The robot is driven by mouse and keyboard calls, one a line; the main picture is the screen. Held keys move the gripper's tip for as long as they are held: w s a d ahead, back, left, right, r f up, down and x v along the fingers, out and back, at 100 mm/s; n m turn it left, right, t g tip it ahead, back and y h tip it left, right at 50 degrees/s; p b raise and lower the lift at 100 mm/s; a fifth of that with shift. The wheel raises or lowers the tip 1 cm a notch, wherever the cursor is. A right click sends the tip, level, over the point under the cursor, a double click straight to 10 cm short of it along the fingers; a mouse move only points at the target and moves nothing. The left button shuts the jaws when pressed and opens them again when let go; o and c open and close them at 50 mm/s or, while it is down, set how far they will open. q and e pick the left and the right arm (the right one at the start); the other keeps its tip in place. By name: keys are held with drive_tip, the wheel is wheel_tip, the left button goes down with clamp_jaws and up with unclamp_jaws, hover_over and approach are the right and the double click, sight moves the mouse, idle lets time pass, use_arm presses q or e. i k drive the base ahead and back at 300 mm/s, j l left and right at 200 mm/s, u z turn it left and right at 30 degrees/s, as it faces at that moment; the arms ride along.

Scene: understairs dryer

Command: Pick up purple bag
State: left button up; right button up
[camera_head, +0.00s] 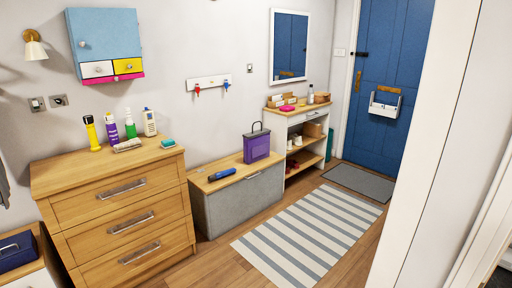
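A purple bag (256,146) with a dark upright handle stands on the wooden top of a low grey storage bench (240,203), near its far right end against the wall. It looks upright. Neither of my grippers shows in the head view, and nothing is touching the bag.
A blue cylindrical object (222,174) lies on the bench, left of the bag. A wooden drawer chest (125,217) with bottles stands at left; a white shelf unit (309,147) stands beyond the bench. A striped rug (306,234) covers open floor. A white wall edge (428,150) stands at right.

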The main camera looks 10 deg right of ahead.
sight(256, 143)
drive_tip(key=i, duration=0.95)
drive_tip(key=i+z, duration=0.1)
drive_tip(key=i, duration=0.8)
drive_tip(key=i+l+z, duration=0.1)
drive_tip(key=i+z, duration=0.6)
drive_tip(key=i, duration=0.15)
drive_tip(key=i+j+z, duration=0.2)
drive_tip(key=i+z, duration=0.15)
drive_tip(key=i, duration=0.1)
